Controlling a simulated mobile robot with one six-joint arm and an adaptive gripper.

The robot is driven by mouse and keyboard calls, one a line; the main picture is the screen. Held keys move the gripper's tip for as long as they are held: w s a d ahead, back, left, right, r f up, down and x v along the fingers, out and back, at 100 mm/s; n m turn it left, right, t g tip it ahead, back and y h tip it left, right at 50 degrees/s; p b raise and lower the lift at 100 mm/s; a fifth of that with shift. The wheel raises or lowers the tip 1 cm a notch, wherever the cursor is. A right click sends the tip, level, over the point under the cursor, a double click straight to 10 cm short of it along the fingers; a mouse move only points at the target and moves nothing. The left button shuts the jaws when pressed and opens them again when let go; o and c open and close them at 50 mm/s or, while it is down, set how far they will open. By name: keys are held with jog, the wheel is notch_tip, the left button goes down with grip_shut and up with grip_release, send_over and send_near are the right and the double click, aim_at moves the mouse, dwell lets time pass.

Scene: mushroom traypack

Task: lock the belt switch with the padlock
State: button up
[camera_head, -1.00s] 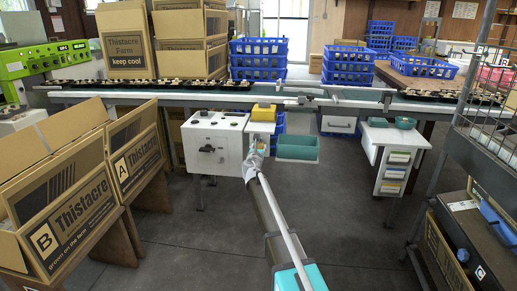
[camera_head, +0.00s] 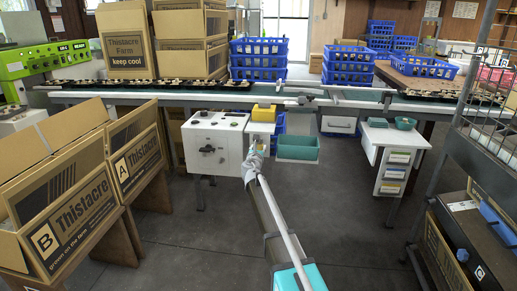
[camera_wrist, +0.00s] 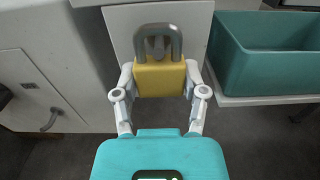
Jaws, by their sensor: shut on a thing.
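A yellow padlock (camera_wrist: 160,78) with a grey shackle is between the two white fingers of my gripper (camera_wrist: 160,88) in the wrist view. The gripper is shut on the padlock body, and the shackle points away from my palm. In the head view my gripper (camera_head: 255,155) is in front of the narrow white panel, right of the control cabinet. The belt switch (camera_head: 207,149), with a dark handle, is on the front of the white cabinet, left of my gripper. The padlock is small and partly hidden in the head view.
The white cabinet (camera_head: 228,170) stands under the conveyor (camera_head: 350,103). A teal bin (camera_head: 298,154) is close on the right of my gripper; it also fills the right of the wrist view (camera_wrist: 262,75). A yellow item (camera_head: 263,113) sits above the panel. Open floor lies in front.

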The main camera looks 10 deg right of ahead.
jog(key=shift+v, duration=3.2)
notch_tip(320, 180, up, 62)
jog(key=p, duration=6.2)
jog(key=shift+s, duration=0.1)
